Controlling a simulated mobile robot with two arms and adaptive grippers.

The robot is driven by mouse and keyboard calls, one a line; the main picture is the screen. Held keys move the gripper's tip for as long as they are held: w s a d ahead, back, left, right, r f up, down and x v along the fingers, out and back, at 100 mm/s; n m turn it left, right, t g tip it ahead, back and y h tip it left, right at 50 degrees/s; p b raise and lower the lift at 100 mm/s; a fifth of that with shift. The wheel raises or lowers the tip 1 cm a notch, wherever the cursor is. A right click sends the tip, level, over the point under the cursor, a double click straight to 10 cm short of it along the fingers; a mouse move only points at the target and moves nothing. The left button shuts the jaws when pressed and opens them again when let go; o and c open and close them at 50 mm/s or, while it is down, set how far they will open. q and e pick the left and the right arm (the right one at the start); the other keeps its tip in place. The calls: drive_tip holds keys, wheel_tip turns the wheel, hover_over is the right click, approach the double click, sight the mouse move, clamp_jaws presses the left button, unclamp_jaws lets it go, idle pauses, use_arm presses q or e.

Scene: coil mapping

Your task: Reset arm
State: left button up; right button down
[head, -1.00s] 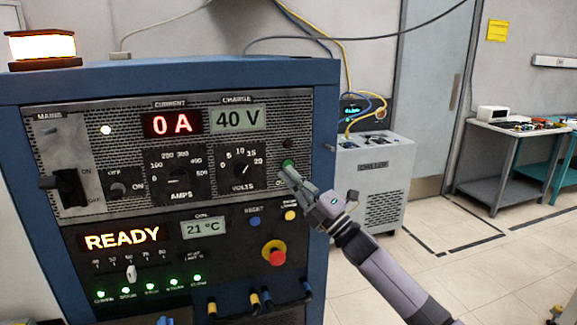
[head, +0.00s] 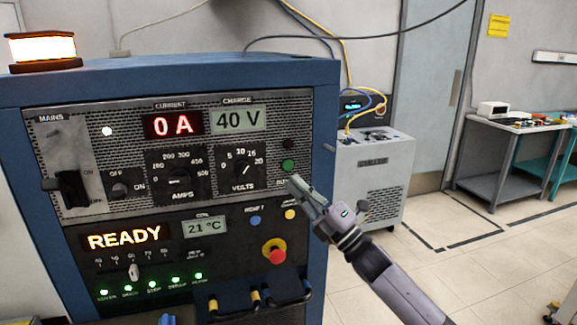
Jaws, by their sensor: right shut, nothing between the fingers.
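My right gripper (head: 297,188) is shut and empty, in front of the right side of the blue control cabinet (head: 322,150). Its fingertips point up and left, a little below the green button (head: 288,165) and apart from it in the picture. My right arm comes in from the lower right. The current display (head: 173,124) reads 0 A and the charge display (head: 238,118) reads 40 V. The lower display (head: 124,238) reads READY. My left gripper is not in view.
A red emergency knob (head: 277,256) sits below the gripper. An orange-white lit lamp (head: 42,48) stands on the cabinet. Behind on the right are a grey chiller unit (head: 385,160) with cables and a grey bench (head: 500,128). The floor between is clear.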

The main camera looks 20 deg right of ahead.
idle(0.3)
